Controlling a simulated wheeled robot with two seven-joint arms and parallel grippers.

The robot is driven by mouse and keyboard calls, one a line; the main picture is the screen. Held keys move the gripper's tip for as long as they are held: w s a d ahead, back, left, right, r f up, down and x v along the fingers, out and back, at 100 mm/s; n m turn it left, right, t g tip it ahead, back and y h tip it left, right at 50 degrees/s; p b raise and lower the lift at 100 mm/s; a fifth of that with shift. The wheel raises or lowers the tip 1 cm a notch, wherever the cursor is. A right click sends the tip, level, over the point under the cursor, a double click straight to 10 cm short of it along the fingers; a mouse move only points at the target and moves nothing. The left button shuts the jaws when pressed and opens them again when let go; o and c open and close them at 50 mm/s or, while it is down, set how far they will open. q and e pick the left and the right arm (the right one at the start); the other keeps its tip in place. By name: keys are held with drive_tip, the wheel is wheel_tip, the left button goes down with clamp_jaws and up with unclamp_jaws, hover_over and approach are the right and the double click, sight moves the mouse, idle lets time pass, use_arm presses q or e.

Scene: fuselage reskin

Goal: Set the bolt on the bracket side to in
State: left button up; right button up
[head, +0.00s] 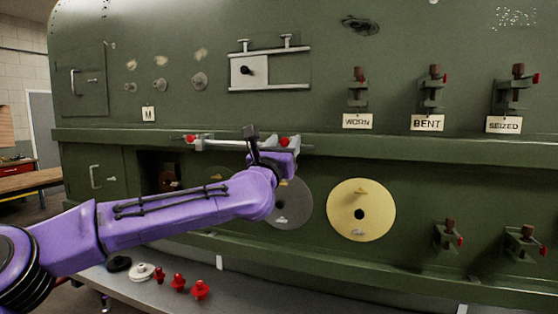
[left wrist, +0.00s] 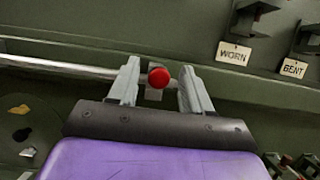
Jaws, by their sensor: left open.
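A pale rod (head: 225,145) runs along the green ledge, with a red knob at its left end (head: 190,139) and a red knob at its right end (head: 285,142). My left gripper (head: 287,151) is at the right end, partly hidden by its own wrist. In the left wrist view the open left gripper (left wrist: 159,82) has its two grey fingers either side of the right red knob (left wrist: 159,77), with visible gaps. A small grey fitting shows behind the knob. Which knob belongs to the bracket side I cannot tell. My right gripper is not in view.
A grey disc (head: 291,207) and a yellow disc (head: 361,209) are below the ledge. Clamps with labels WORN (head: 357,121), BENT (head: 428,123) and SEIZED (head: 504,125) stand above it at the right. Several red parts (head: 201,290) lie on the low grey shelf.

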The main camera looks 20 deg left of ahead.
use_arm(q)
drive_tip(key=b+v, duration=0.2)
drive_tip(key=v, duration=0.5)
drive_tip(key=shift+b, duration=0.4)
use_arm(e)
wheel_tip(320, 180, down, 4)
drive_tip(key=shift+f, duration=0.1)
use_arm(q)
drive_tip(key=shift+f, duration=0.15)
